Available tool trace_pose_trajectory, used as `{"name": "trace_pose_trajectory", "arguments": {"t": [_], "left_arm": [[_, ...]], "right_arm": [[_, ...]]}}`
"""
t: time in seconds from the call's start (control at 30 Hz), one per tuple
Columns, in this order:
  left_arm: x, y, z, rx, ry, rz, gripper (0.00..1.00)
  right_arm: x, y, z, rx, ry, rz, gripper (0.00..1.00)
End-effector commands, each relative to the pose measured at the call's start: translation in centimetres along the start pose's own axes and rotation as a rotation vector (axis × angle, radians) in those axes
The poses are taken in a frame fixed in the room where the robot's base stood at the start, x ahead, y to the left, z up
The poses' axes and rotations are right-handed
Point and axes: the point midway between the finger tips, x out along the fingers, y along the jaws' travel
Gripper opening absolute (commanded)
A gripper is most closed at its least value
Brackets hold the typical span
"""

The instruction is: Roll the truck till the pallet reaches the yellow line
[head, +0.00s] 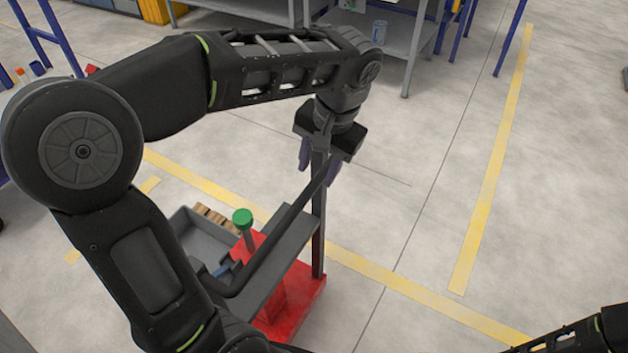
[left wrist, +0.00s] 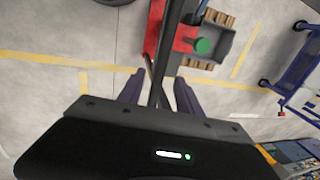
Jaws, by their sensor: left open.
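The red truck (head: 312,288) stands on the floor with a grey bin (head: 192,232) and a green knob (head: 243,217) over it. A wooden pallet (head: 215,217) shows partly beyond the bin; the left wrist view shows its slats (left wrist: 196,66) too. The dark handle (head: 319,225) rises from the truck. My left gripper (head: 320,168) is open at the handle's top, with the handle between its fingers; contact cannot be told. In the left wrist view the fingers (left wrist: 158,92) stand apart around it. A long yellow line (head: 395,283) runs past the truck, partly hidden behind it. My right gripper is out of view.
Another yellow line (head: 492,185) crosses the floor at the right, and a short one (head: 85,245) lies at the left. A grey shelf table (head: 400,45) stands at the back. A blue-legged rack (left wrist: 295,70) shows in the left wrist view. Floor at the right is clear.

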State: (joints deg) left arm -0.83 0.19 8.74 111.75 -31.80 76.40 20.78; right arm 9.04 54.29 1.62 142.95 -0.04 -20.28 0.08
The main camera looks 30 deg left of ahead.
Motion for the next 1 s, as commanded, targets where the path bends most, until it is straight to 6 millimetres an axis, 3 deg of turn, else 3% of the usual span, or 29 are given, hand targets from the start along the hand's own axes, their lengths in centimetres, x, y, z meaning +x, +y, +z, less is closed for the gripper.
{"name": "trace_pose_trajectory", "arguments": {"t": [0.3,0.63,1.0], "left_arm": [[4.3,0.0,0.1,0.000,-0.003,-0.001,0.41],[4.8,0.0,0.0,-0.001,0.000,0.000,0.41],[4.8,0.0,0.0,-0.001,0.000,0.000,0.12]], "right_arm": [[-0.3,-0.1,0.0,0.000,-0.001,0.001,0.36],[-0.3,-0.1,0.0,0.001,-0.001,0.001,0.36],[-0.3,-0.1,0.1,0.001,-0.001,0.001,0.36]]}}
